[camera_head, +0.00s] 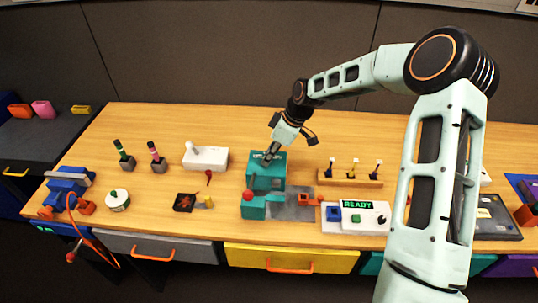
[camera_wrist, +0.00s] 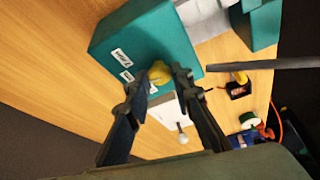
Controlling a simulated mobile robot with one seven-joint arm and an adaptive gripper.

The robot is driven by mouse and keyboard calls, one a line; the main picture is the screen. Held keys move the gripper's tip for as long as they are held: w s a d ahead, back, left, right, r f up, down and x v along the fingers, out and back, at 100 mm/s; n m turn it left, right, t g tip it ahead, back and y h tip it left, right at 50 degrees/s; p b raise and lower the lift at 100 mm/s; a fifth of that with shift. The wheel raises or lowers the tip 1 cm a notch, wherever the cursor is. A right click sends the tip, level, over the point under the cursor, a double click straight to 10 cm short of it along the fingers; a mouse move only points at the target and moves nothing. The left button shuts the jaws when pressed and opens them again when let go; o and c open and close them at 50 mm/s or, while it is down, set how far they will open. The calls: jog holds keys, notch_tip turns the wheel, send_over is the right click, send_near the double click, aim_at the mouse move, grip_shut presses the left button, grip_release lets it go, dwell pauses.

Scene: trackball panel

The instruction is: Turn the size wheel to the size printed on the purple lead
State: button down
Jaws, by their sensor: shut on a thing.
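My gripper (camera_head: 268,155) reaches down to the top back of a teal machine (camera_head: 265,170). In the wrist view my gripper (camera_wrist: 161,82) has its two fingers on either side of a yellow knob (camera_wrist: 159,71) on the teal box (camera_wrist: 130,38), shut on it. The knob looks like the size wheel. White labels (camera_wrist: 120,57) sit beside it; their print is too small or turned to read. A wooden rack (camera_head: 350,181) holds three small tagged pieces; the right one (camera_head: 376,172) looks dark blue or purple. Any size printed on its tag is unreadable.
A white box (camera_head: 206,158) and two dark holders with coloured sticks (camera_head: 125,155) stand left of the machine. A white panel with a green READY display (camera_head: 358,204) is at the front right. Drawers with orange handles (camera_head: 290,258) line the front edge.

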jog(key=shift+n+g, duration=0.3)
jog(key=shift+n, duration=0.5)
jog(key=c, duration=1.7)
grip_release()
jog(key=shift+d, duration=0.1)
jog(key=v, duration=1.2)
